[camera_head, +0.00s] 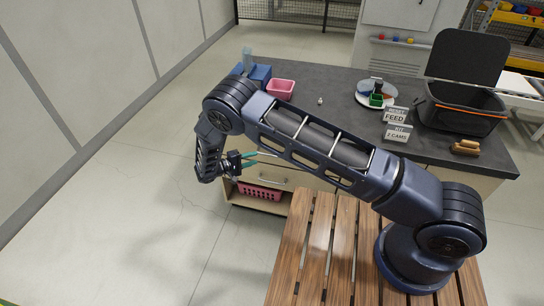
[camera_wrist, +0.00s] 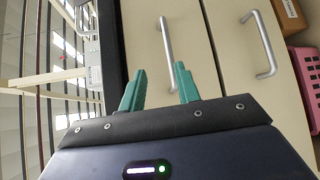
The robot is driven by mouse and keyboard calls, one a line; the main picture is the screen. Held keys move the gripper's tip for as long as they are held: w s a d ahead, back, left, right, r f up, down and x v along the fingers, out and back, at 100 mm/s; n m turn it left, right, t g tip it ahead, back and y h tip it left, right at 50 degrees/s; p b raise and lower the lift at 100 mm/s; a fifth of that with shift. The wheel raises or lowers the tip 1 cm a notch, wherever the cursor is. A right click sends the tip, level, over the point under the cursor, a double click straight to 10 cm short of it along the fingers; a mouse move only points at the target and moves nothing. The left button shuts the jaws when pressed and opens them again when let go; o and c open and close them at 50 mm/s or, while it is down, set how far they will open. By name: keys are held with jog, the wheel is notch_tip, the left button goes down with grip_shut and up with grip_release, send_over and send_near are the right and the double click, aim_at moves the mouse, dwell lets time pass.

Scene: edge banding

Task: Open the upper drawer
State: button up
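The workbench has two pale drawer fronts, one above the other. The wrist view is turned sideways, with up at its left. There the upper drawer (camera_wrist: 185,25) carries a silver bar handle (camera_wrist: 166,45), and the lower drawer (camera_wrist: 232,55) carries another bar handle (camera_wrist: 262,45). Both drawers look shut. My gripper (camera_wrist: 159,72) has two green fingers standing apart with nothing between them. In the picture the upper handle lies between and beyond the fingertips; I see no contact. In the head view my gripper (camera_head: 249,159) is in front of the bench, with the upper front largely hidden by my arm.
A pink basket (camera_head: 260,193) sits on the open shelf below the drawers; it also shows in the wrist view (camera_wrist: 308,75). The dark worktop (camera_head: 335,88) holds a pink bin (camera_head: 281,88) and a black lidded box (camera_head: 460,105). Floor left of the bench is clear.

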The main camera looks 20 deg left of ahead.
jog(key=x, duration=0.3)
jog(key=f+x, duration=0.1)
jog(key=x, duration=0.7)
jog(key=shift+a+f, duration=0.1)
jog(key=shift+f, duration=0.2)
grip_shut()
jog(key=shift+s, duration=0.1)
